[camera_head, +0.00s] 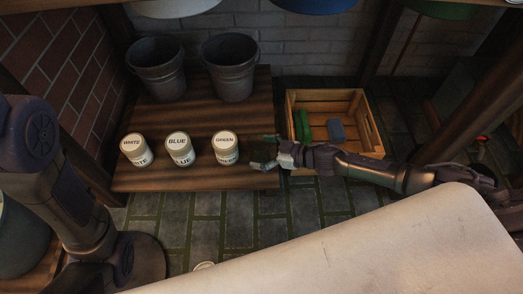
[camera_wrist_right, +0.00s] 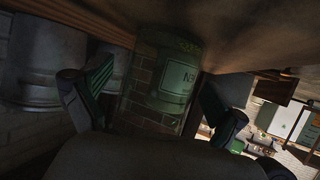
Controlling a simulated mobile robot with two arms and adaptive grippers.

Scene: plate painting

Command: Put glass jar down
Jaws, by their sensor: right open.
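A see-through glass jar (camera_wrist_right: 158,80) fills the middle of the right wrist view, with a label ending in "EN" showing on or through it. In the head view the jar (camera_head: 262,149) is a faint dark green shape at the right end of the wooden shelf (camera_head: 200,181), right of the GREEN paint jar (camera_head: 226,148). My right gripper (camera_head: 268,156) is at the jar, its fingers (camera_wrist_right: 150,105) apart on either side. Whether the fingers touch the glass is too dark to tell. The jar's base is hidden. My left gripper is out of view.
WHITE (camera_head: 135,149) and BLUE (camera_head: 179,149) paint jars stand left of the GREEN one. Two metal buckets (camera_head: 156,69) (camera_head: 231,68) stand behind. A wooden crate (camera_head: 373,128) holding green and blue items (camera_head: 303,125) (camera_head: 336,130) is at right. A pale surface (camera_head: 350,250) lies in front.

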